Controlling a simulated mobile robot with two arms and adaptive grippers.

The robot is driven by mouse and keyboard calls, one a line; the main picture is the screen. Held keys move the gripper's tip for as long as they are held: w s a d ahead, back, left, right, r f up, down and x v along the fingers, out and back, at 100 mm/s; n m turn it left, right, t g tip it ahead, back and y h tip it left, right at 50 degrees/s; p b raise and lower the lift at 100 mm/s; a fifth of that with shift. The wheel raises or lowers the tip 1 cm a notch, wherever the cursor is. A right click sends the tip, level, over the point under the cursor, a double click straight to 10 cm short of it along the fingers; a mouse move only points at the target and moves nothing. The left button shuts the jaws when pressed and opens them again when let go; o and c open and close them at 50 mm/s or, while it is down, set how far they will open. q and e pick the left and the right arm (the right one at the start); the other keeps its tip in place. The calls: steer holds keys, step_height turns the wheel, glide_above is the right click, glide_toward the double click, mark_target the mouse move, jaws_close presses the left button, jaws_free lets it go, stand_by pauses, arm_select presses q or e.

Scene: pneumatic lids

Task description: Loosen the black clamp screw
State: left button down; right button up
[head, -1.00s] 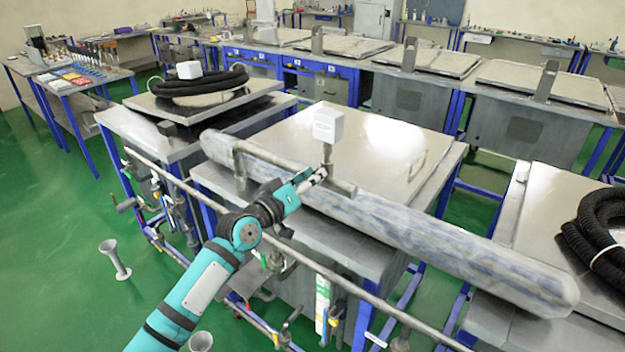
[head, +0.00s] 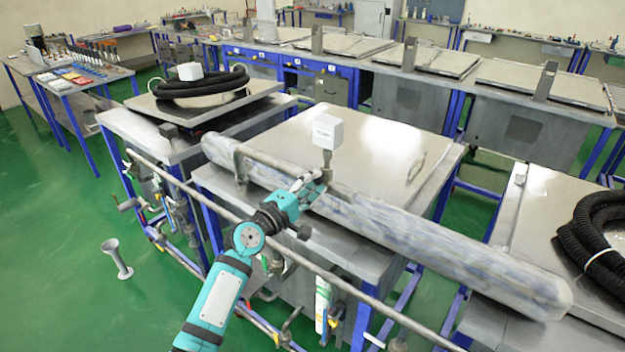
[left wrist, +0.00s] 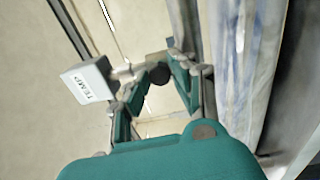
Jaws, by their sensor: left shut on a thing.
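My left gripper (head: 308,187) is at the metal bar (head: 268,164) along the front edge of the middle steel lid, below a white box (head: 327,132) on a post. In the left wrist view the two teal-backed fingers (left wrist: 156,80) are closed around a small dark round knob (left wrist: 160,73), which looks like the black clamp screw. The white box (left wrist: 87,82), marked TEMP, stands left of the fingers there. In the head view the gripper hides the screw. My right gripper is not in view.
A long bluish-grey roll (head: 430,235) lies along the front of the lid (head: 375,150), close to my gripper. A metal rail (head: 340,283) runs in front. Black hoses lie on the left and right units (head: 205,80).

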arm_select(q)
steer(key=n+p, duration=0.2)
steer(key=n, duration=0.2)
steer(key=shift+n, duration=0.4)
steer(key=shift+f+n+p, duration=0.1)
steer(key=shift+n+p, duration=0.8)
steer(key=shift+n, duration=0.7)
steer(key=shift+f, duration=0.1)
steer(key=c, duration=1.1)
jaws_free()
steer(key=shift+s, duration=0.1)
steer(key=v, duration=1.1)
steer(key=shift+s+a, duration=0.15)
steer(key=shift+s, duration=0.25)
